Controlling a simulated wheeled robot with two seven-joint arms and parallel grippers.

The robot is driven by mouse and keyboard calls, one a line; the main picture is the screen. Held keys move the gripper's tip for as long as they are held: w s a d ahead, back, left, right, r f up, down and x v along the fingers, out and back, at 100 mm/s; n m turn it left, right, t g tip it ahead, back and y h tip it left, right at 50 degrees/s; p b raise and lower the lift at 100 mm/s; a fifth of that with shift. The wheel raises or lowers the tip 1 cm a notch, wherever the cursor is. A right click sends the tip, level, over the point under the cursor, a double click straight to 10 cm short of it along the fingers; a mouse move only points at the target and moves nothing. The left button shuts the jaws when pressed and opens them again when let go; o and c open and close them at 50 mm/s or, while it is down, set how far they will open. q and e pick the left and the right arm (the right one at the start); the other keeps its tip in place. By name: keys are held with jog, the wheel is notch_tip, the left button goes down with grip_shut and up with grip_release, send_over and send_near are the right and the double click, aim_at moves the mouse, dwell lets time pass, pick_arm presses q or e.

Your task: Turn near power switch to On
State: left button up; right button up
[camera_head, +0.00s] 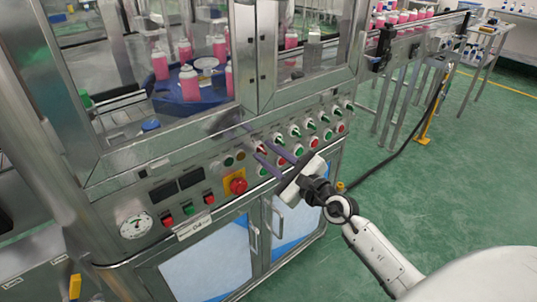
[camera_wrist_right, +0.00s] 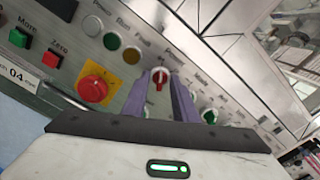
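The power switch, a white round base with a red handle, shows in the right wrist view (camera_wrist_right: 160,77) under a "Power" label. Its red handle points roughly down in that view. In the head view it is the red-handled switch (camera_head: 262,149) at the left of the switch row. My right gripper (camera_head: 249,141) reaches the panel from the lower right. Its two purple-grey fingers (camera_wrist_right: 163,76) are spread apart, one on each side of the switch. I cannot tell whether they touch it. My left gripper is not in view.
More switches with green handles (camera_head: 295,131) run to the right, with green and red buttons below. A red emergency stop (camera_head: 238,186) on yellow, indicator lamps and a gauge (camera_head: 136,226) sit to the left. Glass windows (camera_head: 190,60) are above. Green floor (camera_head: 400,180) lies open at right.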

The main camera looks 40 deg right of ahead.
jog(key=shift+c, duration=0.2)
grip_shut()
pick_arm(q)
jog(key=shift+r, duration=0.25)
pick_arm(e)
jog(key=shift+m, duration=0.3)
jog(key=shift+r+m+p, duration=0.1)
jog(key=shift+m+p, duration=0.55)
jog(key=shift+m, duration=0.35)
jog(key=shift+m+p, duration=0.35)
jog(key=shift+m, duration=0.55)
jog(key=m, duration=0.2)
jog(key=shift+m+p, duration=0.3)
jog(key=shift+p, duration=0.1)
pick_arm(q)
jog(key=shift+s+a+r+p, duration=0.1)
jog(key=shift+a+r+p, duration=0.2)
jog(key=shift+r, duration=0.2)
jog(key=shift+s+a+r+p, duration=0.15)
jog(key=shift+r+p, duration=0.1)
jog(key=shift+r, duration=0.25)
pick_arm(e)
jog(key=m, duration=0.4)
jog(key=shift+m, duration=0.4)
jog(key=shift+f+m, duration=0.2)
jog(key=shift+m, duration=0.1)
